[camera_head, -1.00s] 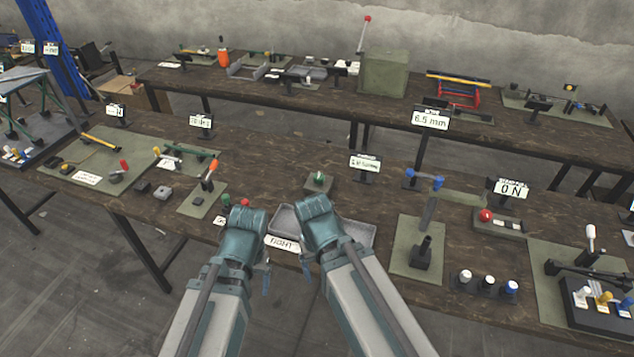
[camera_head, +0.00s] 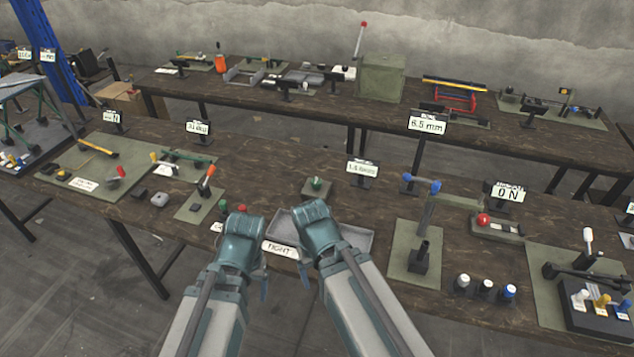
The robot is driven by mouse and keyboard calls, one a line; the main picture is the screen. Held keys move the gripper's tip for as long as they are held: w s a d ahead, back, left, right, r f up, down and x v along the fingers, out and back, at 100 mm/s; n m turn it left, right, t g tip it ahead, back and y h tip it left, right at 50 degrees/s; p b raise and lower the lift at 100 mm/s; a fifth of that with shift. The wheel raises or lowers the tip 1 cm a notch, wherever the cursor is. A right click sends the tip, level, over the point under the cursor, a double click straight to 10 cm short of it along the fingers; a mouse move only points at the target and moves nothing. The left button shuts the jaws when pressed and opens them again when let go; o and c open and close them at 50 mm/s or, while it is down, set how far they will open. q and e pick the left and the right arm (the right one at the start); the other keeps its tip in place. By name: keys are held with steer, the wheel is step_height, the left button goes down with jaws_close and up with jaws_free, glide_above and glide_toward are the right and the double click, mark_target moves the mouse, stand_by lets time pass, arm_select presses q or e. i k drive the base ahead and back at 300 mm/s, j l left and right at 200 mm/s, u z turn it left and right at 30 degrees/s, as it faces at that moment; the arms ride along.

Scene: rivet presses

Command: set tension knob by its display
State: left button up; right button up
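A black-framed display reading "0 N" (camera_head: 508,193) stands at the right of the near table. A red ball knob (camera_head: 483,220) sits on a small block just in front of it. A small green knob (camera_head: 317,183) on a green pad is at the middle, beside a display (camera_head: 362,168) whose text is too small to read surely. I cannot tell which knob is the tension knob. My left gripper (camera_head: 264,284) and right gripper (camera_head: 303,272) hang at the near table edge, apart from both knobs. Their fingers are mostly hidden behind my wrists.
A grey tray (camera_head: 357,241) with a label reading "TIGHT" lies behind and between my grippers. A lever with an orange handle (camera_head: 207,180) stands left. The back table (camera_head: 310,105) is crowded.

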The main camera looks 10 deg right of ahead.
mark_target(482, 219)
steer(key=z, duration=1.8)
